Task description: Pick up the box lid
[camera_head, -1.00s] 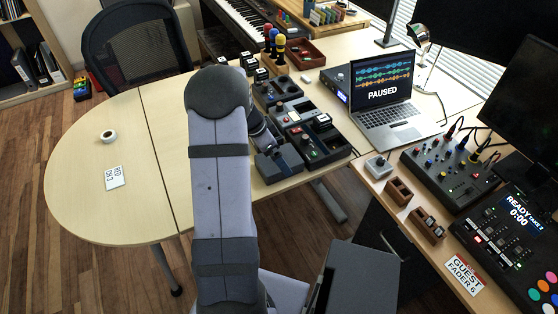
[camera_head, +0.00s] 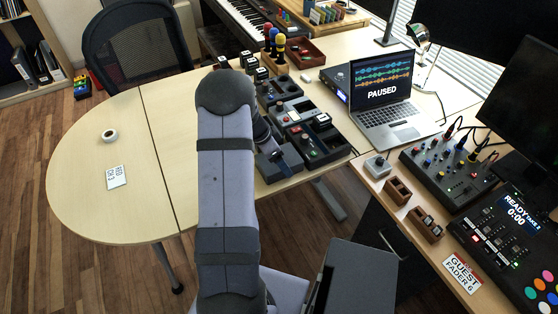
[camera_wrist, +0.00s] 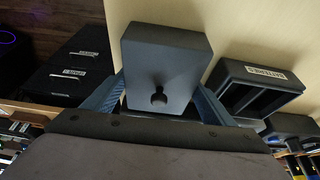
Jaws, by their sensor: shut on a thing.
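In the wrist view, the box lid (camera_wrist: 168,62) is a grey slab with a small dark round knob (camera_wrist: 158,97) facing the camera. The blue fingers of my gripper (camera_wrist: 160,88) stand on either side of it and are shut on it. I cannot tell whether the lid is clear of what lies under it. In the head view, my arm hides most of the gripper and the lid cannot be made out for certain.
In the wrist view, an open labelled grey box (camera_wrist: 258,88) stands close on the right and black labelled boxes (camera_wrist: 72,72) on the left. In the head view, a laptop (camera_head: 385,95) stands right of the boxes. The rounded table's left part (camera_head: 85,195) is mostly bare.

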